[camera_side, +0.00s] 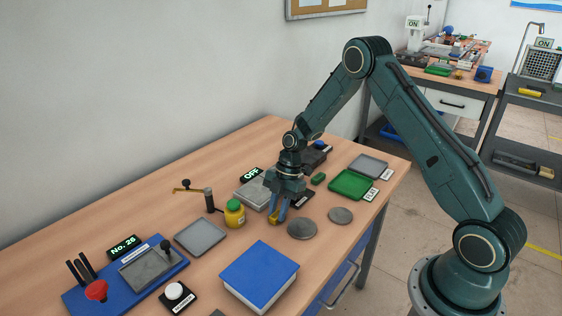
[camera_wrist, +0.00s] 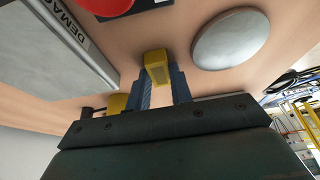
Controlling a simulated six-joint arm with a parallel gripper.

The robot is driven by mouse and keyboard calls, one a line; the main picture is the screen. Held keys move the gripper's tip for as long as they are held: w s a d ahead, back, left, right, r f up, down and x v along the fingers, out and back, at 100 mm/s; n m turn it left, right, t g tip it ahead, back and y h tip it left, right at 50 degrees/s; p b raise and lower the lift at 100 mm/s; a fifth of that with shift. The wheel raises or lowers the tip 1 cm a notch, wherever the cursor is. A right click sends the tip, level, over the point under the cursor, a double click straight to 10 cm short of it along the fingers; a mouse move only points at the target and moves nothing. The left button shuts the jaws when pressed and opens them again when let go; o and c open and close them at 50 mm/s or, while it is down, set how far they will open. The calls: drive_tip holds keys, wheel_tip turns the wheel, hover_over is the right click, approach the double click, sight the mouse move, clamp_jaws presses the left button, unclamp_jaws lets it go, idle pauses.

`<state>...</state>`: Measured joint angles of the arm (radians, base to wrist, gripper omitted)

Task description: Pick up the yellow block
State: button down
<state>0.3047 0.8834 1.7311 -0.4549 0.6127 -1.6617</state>
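The yellow block (camera_wrist: 157,68) sits between the two blue fingertips of my gripper (camera_wrist: 160,82) in the wrist view.
A grey disc (camera_side: 302,228) lies close to the right of my fingers. A yellow jar with a green lid (camera_side: 235,214) stands to the left. A blue-topped box (camera_side: 260,274) is in front. A grey unit (camera_side: 252,192) and a green tray (camera_side: 352,184) lie behind.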

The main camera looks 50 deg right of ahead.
sight(278, 213)
drive_tip(key=shift+r, duration=0.2)
wheel_tip(278, 213, up, 20)
drive_tip(key=shift+f, duration=0.15)
idle(0.7)
idle(0.5)
